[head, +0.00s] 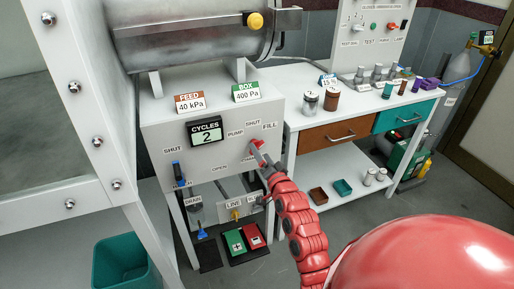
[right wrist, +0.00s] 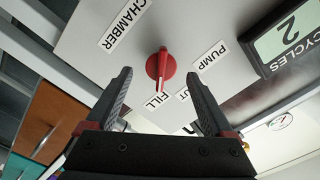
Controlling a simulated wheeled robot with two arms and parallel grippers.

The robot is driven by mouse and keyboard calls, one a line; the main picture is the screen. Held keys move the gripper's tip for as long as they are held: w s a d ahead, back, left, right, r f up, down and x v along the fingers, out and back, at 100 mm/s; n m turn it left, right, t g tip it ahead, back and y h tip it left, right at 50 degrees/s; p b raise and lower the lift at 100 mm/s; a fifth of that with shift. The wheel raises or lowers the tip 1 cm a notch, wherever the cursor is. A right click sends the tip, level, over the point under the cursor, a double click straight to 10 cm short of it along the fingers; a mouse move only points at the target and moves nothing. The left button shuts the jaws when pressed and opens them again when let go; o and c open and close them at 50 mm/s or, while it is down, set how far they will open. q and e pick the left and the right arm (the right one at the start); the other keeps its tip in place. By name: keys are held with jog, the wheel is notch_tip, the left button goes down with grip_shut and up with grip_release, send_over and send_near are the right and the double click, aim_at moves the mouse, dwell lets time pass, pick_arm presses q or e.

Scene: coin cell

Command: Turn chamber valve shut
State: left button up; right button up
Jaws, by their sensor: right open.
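The chamber valve is a red knob (right wrist: 161,64) with a white-marked pointer on a pale panel. In the right wrist view its pointer faces the FILL label (right wrist: 155,100). A CHAMBER label (right wrist: 124,22) and a PUMP label (right wrist: 211,55) are near it; the SHUT label (right wrist: 184,97) is partly covered. In the head view the knob (head: 256,143) is small, below the SHUT and FILL labels. My right gripper (right wrist: 159,76) is open, its two fingers on either side of the knob and seemingly apart from it. My left gripper is out of view.
A CYCLES display (head: 206,133) reads 2 on the same panel, with a blue-handled valve (head: 179,172) to its left. A steel chamber (head: 190,35) is above. A bench (head: 300,118) with jars stands right. A teal bin (head: 122,265) is on the floor.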

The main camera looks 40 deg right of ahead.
aim_at(257, 146)
jog(key=shift+x, duration=2.1)
jog(key=shift+r, duration=0.1)
jog(key=shift+c, duration=0.4)
jog(key=c, duration=1.3)
